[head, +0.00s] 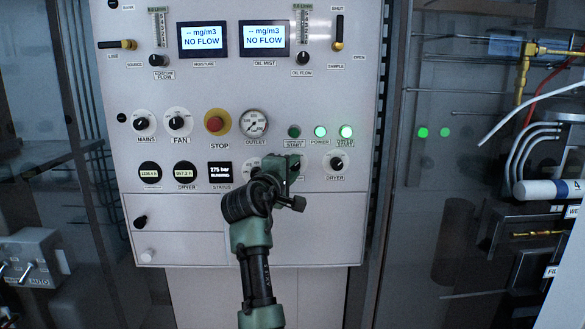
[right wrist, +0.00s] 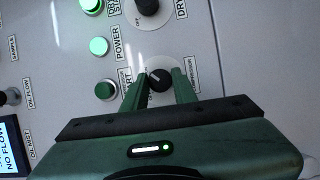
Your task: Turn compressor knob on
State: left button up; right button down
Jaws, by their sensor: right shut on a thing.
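The compressor knob (right wrist: 159,79) is a small black dial on the white panel. In the right wrist view it sits between the two green fingers of my right gripper (right wrist: 160,88), beside a label that reads as compressor. The fingers are shut on the knob's sides. A light pointer line shows on its face, but its exact setting is hard to read. In the head view my right gripper (head: 287,168) is against the lower right of the panel and hides most of the knob. My left gripper is not in view.
The dryer knob (head: 336,163) is just right of my gripper. Above are a dark green start button (head: 294,132), a lit power lamp (head: 320,132) and another lit green button (head: 346,132). The red stop button (head: 215,123) and outlet gauge (head: 253,123) are to the left.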

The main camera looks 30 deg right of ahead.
jog(key=shift+f, duration=0.1)
jog(key=c, duration=1.1)
grip_release()
jog(key=b+v, duration=0.2)
jog(key=v, duration=0.5)
jog(key=shift+s+a+b, duration=0.2)
jog(key=shift+a+b, duration=0.1)
